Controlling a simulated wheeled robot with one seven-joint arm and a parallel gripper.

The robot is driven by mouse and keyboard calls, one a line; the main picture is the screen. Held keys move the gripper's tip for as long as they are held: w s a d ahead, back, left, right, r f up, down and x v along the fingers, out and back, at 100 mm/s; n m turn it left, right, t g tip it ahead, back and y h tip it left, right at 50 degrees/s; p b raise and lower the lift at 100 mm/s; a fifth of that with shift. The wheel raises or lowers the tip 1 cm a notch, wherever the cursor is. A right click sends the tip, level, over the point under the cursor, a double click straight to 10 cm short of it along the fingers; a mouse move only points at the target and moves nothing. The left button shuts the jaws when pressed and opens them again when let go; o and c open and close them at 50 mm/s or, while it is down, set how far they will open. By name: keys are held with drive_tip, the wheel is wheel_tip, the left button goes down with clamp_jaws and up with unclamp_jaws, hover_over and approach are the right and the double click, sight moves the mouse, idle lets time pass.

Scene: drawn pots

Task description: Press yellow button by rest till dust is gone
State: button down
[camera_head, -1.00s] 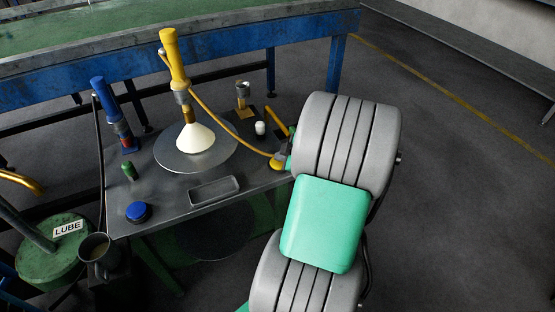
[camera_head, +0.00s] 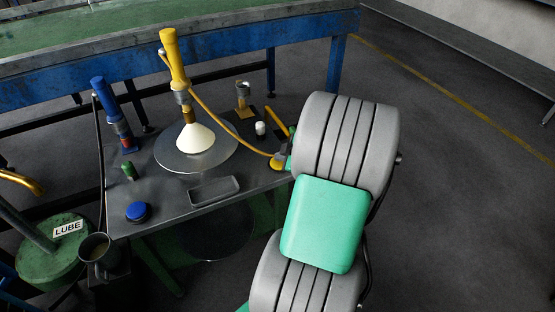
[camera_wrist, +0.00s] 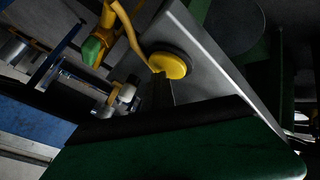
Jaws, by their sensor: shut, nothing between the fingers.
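The yellow button (camera_head: 277,163) sits at the right edge of the grey bench top (camera_head: 235,205), and it also shows in the wrist view (camera_wrist: 170,66). My gripper (camera_wrist: 162,92) is shut and empty, its tip at the button's near edge and seemingly touching it. In the head view my arm mostly hides the gripper. A yellow-handled tool (camera_head: 174,58) stands over a round grey plate (camera_head: 222,158), with a pale cone (camera_head: 194,139) below its nozzle. A yellow hose (camera_head: 225,126) runs from the tool towards the button. No distinct dust can be made out on the plate.
A blue button (camera_head: 138,211), an empty metal tray (camera_head: 214,190) and a small green piece (camera_head: 129,171) are on the bench. A blue tool (camera_head: 112,112) stands at its left. A holder with a yellow base (camera_head: 243,100) stands behind. A green LUBE drum (camera_head: 50,265) is at lower left.

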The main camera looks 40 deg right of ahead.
sight(281, 164)
drive_tip(key=shift+f, duration=0.1)
drive_tip(key=shift+s+f+b, duration=0.1)
drive_tip(key=shift+f+b, duration=0.35)
drive_tip(key=shift+b, duration=0.15)
drive_tip(key=shift+s+a, duration=0.1)
drive_tip(key=shift+a, duration=0.05)
idle(0.4)
drive_tip(key=shift+r+p, duration=1.7)
drive_tip(key=shift+r, duration=1.6)
drive_tip(key=w+a+r+g+y+p, duration=0.1)
drive_tip(key=w+a+r+g+p, duration=0.1)
drive_tip(key=a+r+p, duration=0.6)
drive_tip(key=s+a+r+m+g+p, duration=0.2)
drive_tip(key=s+a+r+m+p, duration=0.2)
drive_tip(key=a+r, duration=0.5)
drive_tip(key=s+a+r+m+g+p, duration=0.2)
drive_tip(key=s+a+r+m+p, duration=0.2)
drive_tip(key=a, duration=1)
drive_tip(key=s+r+p, duration=0.3)
drive_tip(key=r+p, duration=0.1)
drive_tip(key=r, duration=0.1)
drive_tip(key=shift+s+p, duration=0.15)
drive_tip(key=shift+p, duration=0.2)
